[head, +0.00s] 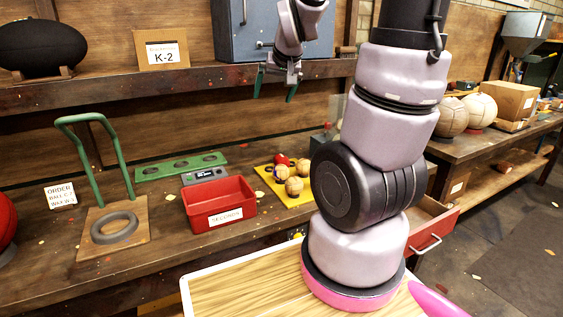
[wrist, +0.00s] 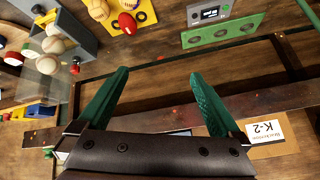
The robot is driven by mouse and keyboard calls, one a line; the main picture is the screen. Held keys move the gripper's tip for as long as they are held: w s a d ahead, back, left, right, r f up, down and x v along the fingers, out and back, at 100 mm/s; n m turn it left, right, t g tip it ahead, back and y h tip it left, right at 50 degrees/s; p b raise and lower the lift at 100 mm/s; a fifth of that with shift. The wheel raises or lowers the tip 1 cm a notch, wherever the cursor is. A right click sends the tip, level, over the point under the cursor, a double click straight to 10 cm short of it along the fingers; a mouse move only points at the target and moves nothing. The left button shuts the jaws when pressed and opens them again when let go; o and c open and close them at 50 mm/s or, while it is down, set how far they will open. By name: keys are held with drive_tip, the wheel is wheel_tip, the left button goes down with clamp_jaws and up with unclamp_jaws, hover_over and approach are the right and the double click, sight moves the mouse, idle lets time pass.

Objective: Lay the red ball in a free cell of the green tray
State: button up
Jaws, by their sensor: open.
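The red ball (head: 281,159) sits at the back of a yellow tray (head: 266,172) on the bench, beside several tan balls. It also shows in the wrist view (wrist: 127,23). The green tray (head: 146,177) is a flat strip with round cells, lying at the back of the bench. Its cells look empty, in the wrist view (wrist: 190,42) too. My gripper (head: 275,90) is open and empty, in the air in front of the upper shelf. It is well above the yellow tray and the red ball. Its green fingers (wrist: 155,92) are spread apart in the wrist view.
A red bin (head: 219,205) labelled SECONDS stands in front of a grey scale (head: 204,176). A green hoop stand with a grey ring (head: 115,227) is at left. The upper shelf (head: 150,88) holds a K-2 box (head: 162,50) and a blue cabinet (head: 255,28).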

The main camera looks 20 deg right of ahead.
drive_tip(key=w+d+f+n+h, duration=0.1)
drive_tip(key=w+d+f, duration=0.25)
drive_tip(key=f, duration=0.25)
drive_tip(key=w+d+f+h, duration=0.1)
drive_tip(key=w+d+f, duration=0.1)
drive_tip(key=w+f, duration=0.35)
drive_tip(key=n+t, duration=0.1)
drive_tip(key=n, duration=0.2)
approach(282, 158)
drive_tip(key=shift+s+a+f, duration=0.1)
drive_tip(key=shift+a+f, duration=0.05)
drive_tip(key=shift+f, duration=0.5)
drive_tip(key=x, duration=0.5)
drive_tip(key=shift+f, duration=0.1)
drive_tip(key=shift+w+d+r+x, duration=0.1)
drive_tip(key=shift+x, duration=0.8)
drive_tip(key=shift+w+d+r+x, duration=0.1)
drive_tip(key=shift+r+x, duration=0.05)
drive_tip(key=shift+x, duration=0.75)
drive_tip(key=shift+w+d+r+x, duration=0.1)
drive_tip(key=shift+x, duration=0.8)
drive_tip(key=c, duration=1.5)
